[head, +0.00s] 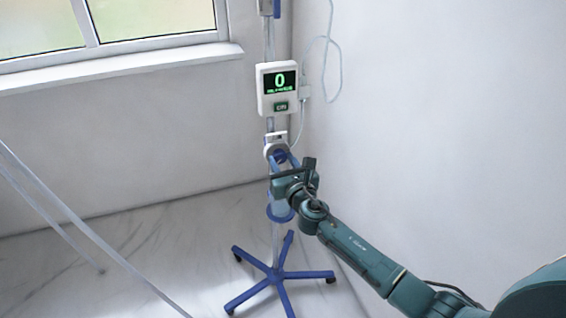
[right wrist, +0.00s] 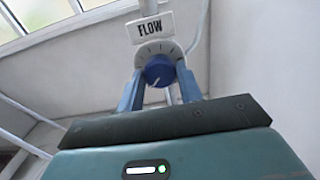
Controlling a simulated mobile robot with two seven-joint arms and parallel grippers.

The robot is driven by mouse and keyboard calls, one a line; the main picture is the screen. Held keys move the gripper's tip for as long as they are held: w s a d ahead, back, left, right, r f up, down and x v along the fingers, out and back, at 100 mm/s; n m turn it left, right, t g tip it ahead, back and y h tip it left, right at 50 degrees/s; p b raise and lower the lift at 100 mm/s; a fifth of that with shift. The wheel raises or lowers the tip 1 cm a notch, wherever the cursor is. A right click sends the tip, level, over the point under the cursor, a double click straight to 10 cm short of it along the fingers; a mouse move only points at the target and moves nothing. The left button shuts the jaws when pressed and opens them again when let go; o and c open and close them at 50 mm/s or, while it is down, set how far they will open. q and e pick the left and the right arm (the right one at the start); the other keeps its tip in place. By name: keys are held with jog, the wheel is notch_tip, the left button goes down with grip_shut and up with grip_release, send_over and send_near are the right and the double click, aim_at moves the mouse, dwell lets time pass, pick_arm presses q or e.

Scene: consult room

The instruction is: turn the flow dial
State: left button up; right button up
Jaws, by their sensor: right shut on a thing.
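The flow dial (right wrist: 158,71) is a blue round knob with a white pointer line, on a white scale plate with tick marks. In the right wrist view its line points down and slightly left. A white label (right wrist: 149,29) above it reads FLOW. In the head view the dial's white housing (head: 270,148) sits on the pole below the display unit (head: 263,102), which shows a green 0. My right gripper (head: 278,160) reaches it from below; its two blue fingers (right wrist: 160,78) are shut on the dial, one on each side. My left gripper is not in view.
The pole stands on a blue wheeled base (head: 276,274) with several legs, in the room's corner. A thin tube (head: 326,62) hangs to the right of the display. A window (head: 110,30) is at the upper left. Pale bars (head: 75,222) cross the floor at left.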

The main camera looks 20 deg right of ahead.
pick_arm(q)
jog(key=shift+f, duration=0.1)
pick_arm(e)
jog(key=shift+m, duration=0.3)
jog(key=shift+f+m+b, duration=0.1)
jog(key=shift+m+b, duration=0.2)
jog(key=shift+m, duration=0.6)
jog(key=m, duration=0.3)
jog(key=shift+m+b, duration=0.3)
jog(key=shift+b, duration=0.05)
jog(key=m, duration=0.3)
jog(key=shift+m+b, duration=0.3)
jog(key=m, duration=0.2)
jog(key=shift+m, duration=0.4)
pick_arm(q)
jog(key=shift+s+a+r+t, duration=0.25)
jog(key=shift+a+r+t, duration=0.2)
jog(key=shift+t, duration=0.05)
pick_arm(e)
jog(key=m, duration=0.5)
jog(key=shift+m, duration=0.3)
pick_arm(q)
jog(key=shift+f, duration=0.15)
pick_arm(e)
jog(key=o, duration=1)
